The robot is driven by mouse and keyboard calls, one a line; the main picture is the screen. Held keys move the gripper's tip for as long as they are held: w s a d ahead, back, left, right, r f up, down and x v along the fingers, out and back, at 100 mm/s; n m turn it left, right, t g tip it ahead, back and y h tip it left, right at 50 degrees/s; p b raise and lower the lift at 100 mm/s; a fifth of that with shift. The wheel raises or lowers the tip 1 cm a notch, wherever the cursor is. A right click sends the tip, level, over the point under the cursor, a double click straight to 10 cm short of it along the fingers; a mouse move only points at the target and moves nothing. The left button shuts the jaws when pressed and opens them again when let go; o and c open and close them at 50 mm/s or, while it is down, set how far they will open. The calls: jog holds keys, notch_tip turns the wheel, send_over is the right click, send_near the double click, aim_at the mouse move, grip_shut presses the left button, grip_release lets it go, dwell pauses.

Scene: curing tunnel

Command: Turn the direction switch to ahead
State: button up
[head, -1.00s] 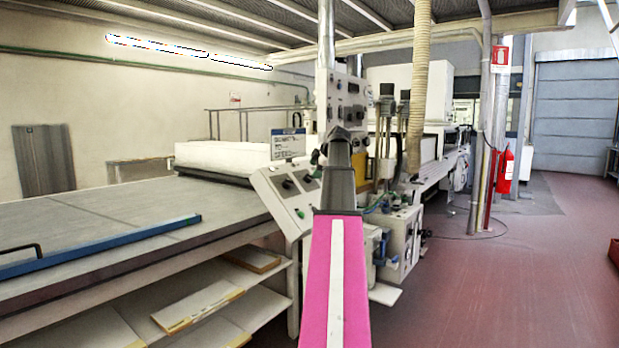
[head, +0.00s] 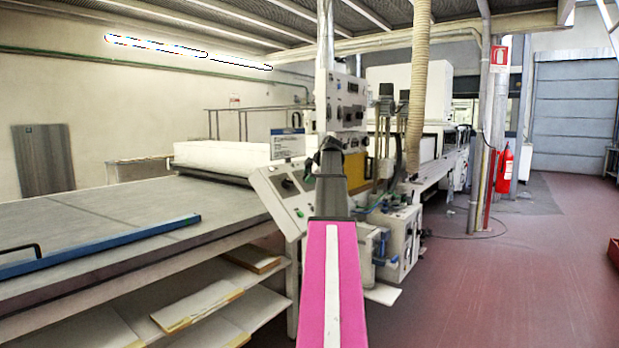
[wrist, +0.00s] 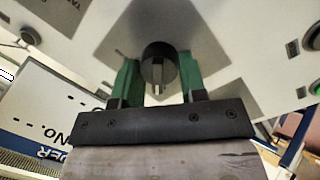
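A black round knob with a pale bar on its front (wrist: 157,62) sits on a light panel (wrist: 225,35) in the wrist view; I take it for the direction switch. My gripper (wrist: 158,72) has green fingers standing apart, one on each side of the knob. No clear grip shows, and I cannot tell whether either finger touches it. In the head view my arm hides the knob and most of my gripper. The sloped control panel (head: 265,186) with dark knobs and buttons is just left of my arm. No position marking for the knob is readable.
An upright control box (head: 350,88) stands just behind my arm. A small sign (head: 287,145) is close on the left and shows upside down in the wrist view (wrist: 50,110). A grey table (head: 110,215) fills the left; open floor (head: 520,270) lies right.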

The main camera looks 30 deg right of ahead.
jog(key=shift+m, duration=0.4)
jog(key=m, duration=0.3)
jog(key=shift+w+r+m+g, duration=0.1)
jog(key=shift+m+g, duration=0.2)
jog(key=m, duration=0.4)
jog(key=shift+d+g, duration=0.1)
jog(key=shift+g, duration=0.2)
jog(key=m+y, duration=0.1)
jog(key=m, duration=0.3)
jog(key=shift+w+m, duration=0.1)
jog(key=shift+m, duration=0.2)
jog(key=m, duration=0.3)
jog(key=shift+d+m+g+y, duration=0.1)
jog(key=shift+m+g+y, duration=0.2)
jog(key=shift+m, duration=0.4)
jog(key=o, duration=0.9)
